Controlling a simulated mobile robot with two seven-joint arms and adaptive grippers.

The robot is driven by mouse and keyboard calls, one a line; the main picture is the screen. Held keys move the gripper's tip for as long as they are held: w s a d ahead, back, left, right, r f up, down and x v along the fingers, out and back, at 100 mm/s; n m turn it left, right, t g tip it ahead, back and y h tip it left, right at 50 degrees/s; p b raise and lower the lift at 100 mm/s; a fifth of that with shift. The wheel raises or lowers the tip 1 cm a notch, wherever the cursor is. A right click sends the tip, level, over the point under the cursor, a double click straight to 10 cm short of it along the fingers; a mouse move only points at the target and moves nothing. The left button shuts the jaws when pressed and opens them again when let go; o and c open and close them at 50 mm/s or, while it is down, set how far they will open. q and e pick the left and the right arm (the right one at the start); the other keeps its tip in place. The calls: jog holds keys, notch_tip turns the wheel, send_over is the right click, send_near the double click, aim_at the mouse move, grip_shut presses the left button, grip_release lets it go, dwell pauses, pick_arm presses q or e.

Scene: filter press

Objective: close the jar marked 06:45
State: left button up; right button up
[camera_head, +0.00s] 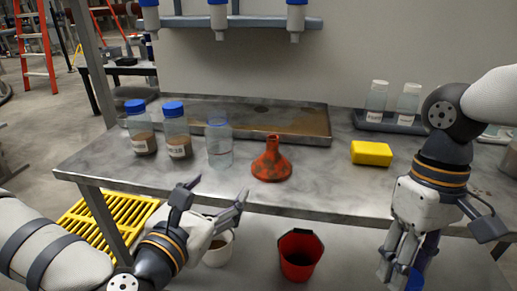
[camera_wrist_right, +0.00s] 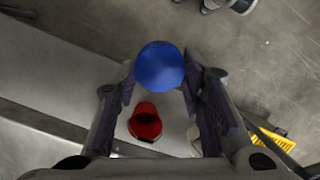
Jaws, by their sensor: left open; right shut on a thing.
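Two jars with blue lids, the left jar (camera_head: 141,130) and the middle jar (camera_head: 177,135), hold brown matter and stand upright on the bench's left part. A clear jar (camera_head: 219,148) without a lid stands to their right. Labels are too small to read, so I cannot tell which is 06:45. My right gripper (camera_head: 403,276) is low in front of the bench's right part, shut on a round blue lid (camera_wrist_right: 160,66), mostly hidden in the head view. My left gripper (camera_head: 216,193) is open and empty, in front of the bench edge below the clear jar.
An orange-red funnel (camera_head: 271,165) and a yellow sponge (camera_head: 371,153) are on the bench (camera_head: 320,195). A shallow metal tray (camera_head: 290,136) lies behind. Two white-capped bottles stand in a rack (camera_head: 362,122). A red bucket (camera_head: 300,256) and a yellow grate (camera_head: 90,235) are below.

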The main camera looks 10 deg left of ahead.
aim_at(213, 140)
jog(key=shift+w+f, duration=0.15)
jog(key=shift+w, duration=0.15)
pick_arm(q)
jog(key=w+a+r+n+t+y, duration=0.1)
jog(key=w+a+r+n+y, duration=0.1)
jog(key=a+r+n, duration=0.2)
jog(key=shift+r+t, duration=0.15)
jog(key=shift+t, duration=0.25)
jog(key=w+b, duration=0.1)
jog(key=b, duration=0.1)
jog(key=w+f+b, duration=0.1)
jog(key=b, duration=0.2)
jog(key=shift+w+d, duration=0.1)
jog(key=w, duration=0.2)
jog(key=w+r, duration=0.1)
jog(key=w, duration=0.1)
jog(key=shift+d, duration=0.1)
jog(key=shift+w, duration=0.25)
pick_arm(e)
notch_tip(213, 140, down, 8)
jog(key=g, duration=0.1)
jog(key=shift+s, duration=0.3)
pick_arm(q)
jog(key=shift+w+p, duration=0.15)
jog(key=shift+p, duration=0.15)
